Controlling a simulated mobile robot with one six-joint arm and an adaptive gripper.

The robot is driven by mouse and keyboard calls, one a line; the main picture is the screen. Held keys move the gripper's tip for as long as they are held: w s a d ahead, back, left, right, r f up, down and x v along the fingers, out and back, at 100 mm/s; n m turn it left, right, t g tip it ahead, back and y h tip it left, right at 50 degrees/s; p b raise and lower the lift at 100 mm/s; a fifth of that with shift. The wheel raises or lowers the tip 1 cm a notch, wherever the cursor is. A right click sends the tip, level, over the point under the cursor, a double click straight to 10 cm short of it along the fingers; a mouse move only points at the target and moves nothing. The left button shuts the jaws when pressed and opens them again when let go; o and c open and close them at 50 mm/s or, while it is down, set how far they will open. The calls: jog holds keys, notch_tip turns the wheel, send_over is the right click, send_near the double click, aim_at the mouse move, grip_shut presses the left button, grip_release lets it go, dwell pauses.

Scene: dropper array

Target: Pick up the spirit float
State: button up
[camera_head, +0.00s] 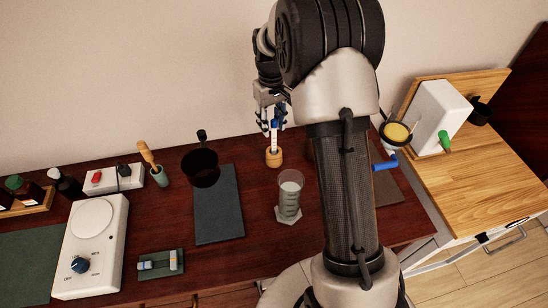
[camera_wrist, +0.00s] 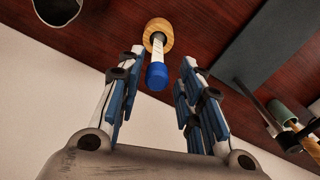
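The spirit float (camera_head: 274,137) looks like a slim white stem with a blue top, standing upright in a round wooden holder (camera_head: 274,158) towards the back of the dark red table. In the wrist view its blue top (camera_wrist: 157,76) points towards me, with the wooden holder (camera_wrist: 159,31) beyond it. My gripper (camera_head: 270,112) is above the holder, around the upper end of the float in the head view. In the wrist view my gripper (camera_wrist: 162,62) is open, with one finger on each side of the blue top and gaps between.
A glass cylinder (camera_head: 289,190) stands to the front right of the holder. A dark mat (camera_head: 218,215) and a black cup (camera_head: 200,168) are to the left. A white scale-like device (camera_head: 92,245) stands further left. A wooden side table (camera_head: 490,165) is at right.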

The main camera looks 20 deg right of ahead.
aim_at(274, 142)
jog(key=f, duration=0.2)
jog(key=f+b, duration=0.1)
jog(key=f, duration=0.1)
jog(key=shift+s+d+f, duration=0.1)
jog(key=shift+s+d, duration=0.05)
jog(key=shift+s, duration=0.2)
jog(key=shift+w+f, duration=0.1)
jog(key=shift+f, duration=0.15)
jog(key=shift+c, duration=0.5)
jog(key=c, duration=0.7)
